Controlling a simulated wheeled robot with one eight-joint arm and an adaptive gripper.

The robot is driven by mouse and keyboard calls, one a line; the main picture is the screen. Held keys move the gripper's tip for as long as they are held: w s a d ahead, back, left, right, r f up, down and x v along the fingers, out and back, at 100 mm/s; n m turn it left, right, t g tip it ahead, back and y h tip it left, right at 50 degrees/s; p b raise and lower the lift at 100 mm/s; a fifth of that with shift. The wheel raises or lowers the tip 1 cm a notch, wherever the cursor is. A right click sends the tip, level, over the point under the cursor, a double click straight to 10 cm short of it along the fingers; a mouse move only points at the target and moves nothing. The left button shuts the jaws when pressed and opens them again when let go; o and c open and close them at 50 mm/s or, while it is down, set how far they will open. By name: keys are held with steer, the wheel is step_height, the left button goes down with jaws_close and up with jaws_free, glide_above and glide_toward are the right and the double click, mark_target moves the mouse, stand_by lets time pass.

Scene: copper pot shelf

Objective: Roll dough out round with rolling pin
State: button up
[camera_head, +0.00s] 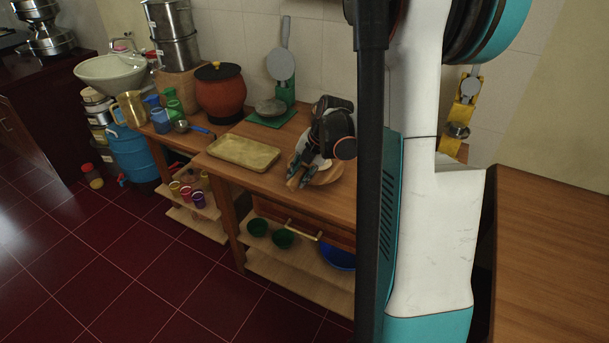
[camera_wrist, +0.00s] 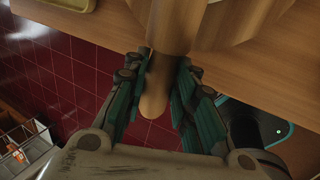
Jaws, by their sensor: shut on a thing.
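My gripper (camera_head: 301,176) is at the front of the wooden table, over the left part of a round wooden board (camera_head: 328,178). In the wrist view my gripper (camera_wrist: 158,82) is shut on the wooden rolling pin (camera_wrist: 155,100), with its rounded handle between the fingers. The thicker body of the rolling pin runs up past the top edge of the wrist view, over the board (camera_wrist: 228,22). In the head view my wrist and fingers hide most of the pin. I cannot make out the dough in either view.
A yellowish rectangular tray (camera_head: 243,152) lies left of the board. Behind are a grey round press (camera_head: 269,107) on a green base and a red-brown pot (camera_head: 220,92). My own arm blocks the view of the table's right side.

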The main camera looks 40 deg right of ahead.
steer(key=shift+w+a+f, duration=0.1)
steer(key=shift+w+a, duration=0.15)
steer(key=shift+w, duration=0.3)
steer(key=shift+w+a+f, duration=0.1)
steer(key=shift+w+a, duration=0.1)
steer(key=shift+w, duration=0.3)
steer(key=shift+s+d+r, duration=0.1)
steer(key=shift+s+d, duration=0.15)
steer(key=shift+s, duration=0.25)
steer(key=shift+s+d+r, duration=0.1)
steer(key=shift+s+d, duration=0.1)
steer(key=shift+s, duration=0.3)
steer(key=shift+s+d+f+b, duration=0.15)
steer(key=shift+s+d, duration=0.05)
steer(key=shift+s, duration=0.35)
steer(key=shift+s+d+f+b, duration=0.1)
steer(key=shift+s+d+b, duration=0.1)
steer(key=shift+s, duration=0.3)
step_height(320, 180, up, 6)
steer(key=p, duration=0.4)
steer(key=shift+a, duration=0.1)
